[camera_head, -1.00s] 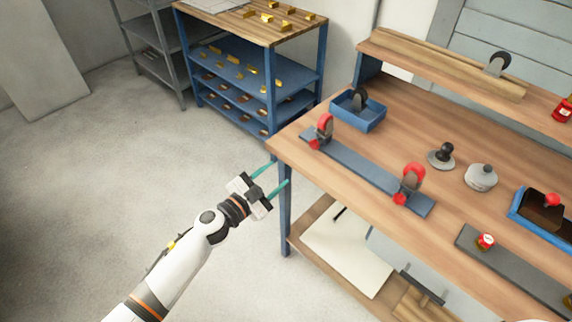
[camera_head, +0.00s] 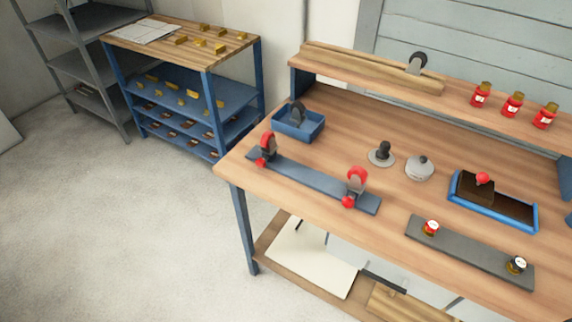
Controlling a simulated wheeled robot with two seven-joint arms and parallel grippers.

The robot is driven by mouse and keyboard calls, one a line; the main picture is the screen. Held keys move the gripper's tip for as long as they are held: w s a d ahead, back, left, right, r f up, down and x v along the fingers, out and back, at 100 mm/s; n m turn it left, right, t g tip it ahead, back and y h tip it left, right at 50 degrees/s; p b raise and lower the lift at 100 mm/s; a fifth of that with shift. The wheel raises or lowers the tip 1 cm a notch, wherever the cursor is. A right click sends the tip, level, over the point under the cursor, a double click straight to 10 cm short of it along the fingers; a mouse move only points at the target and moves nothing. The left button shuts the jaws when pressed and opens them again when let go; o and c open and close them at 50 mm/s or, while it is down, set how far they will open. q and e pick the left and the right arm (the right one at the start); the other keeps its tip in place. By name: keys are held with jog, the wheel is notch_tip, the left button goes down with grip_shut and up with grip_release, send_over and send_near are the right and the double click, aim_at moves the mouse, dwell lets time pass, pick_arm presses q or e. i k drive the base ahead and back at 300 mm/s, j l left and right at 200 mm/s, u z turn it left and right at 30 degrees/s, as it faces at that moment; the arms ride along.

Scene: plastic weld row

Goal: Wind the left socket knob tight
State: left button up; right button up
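A blue-grey bar (camera_head: 312,178) lies along the front left of the wooden bench. It carries two red-and-dark upright fittings, the left one (camera_head: 267,145) and the right one (camera_head: 356,180). Each has a red ball knob low at its front, a left knob (camera_head: 261,162) and a right knob (camera_head: 348,202). The frames do not show which of these is the socket knob, or how tight any is. Neither gripper is in view.
The bench (camera_head: 370,130) also holds a blue bin (camera_head: 298,124), a dark-knobbed disc (camera_head: 382,155), a grey lidded pot (camera_head: 419,168) and a blue tray (camera_head: 520,215). Red jars (camera_head: 512,104) stand on the upper shelf. Open floor (camera_head: 130,240) lies left of the bench.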

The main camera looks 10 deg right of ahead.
aim_at(260, 162)
jog(key=i+j+z, duration=0.1)
jog(key=z, duration=0.35)
jog(key=i+j+z, duration=0.1)
jog(key=z, duration=0.4)
jog(key=j+z, duration=0.3)
jog(key=z, duration=0.15)
jog(key=i+j+z, duration=0.1)
jog(key=j+z, duration=0.15)
jog(key=z, duration=0.25)
jog(key=j+z, duration=0.2)
jog(key=z, duration=0.25)
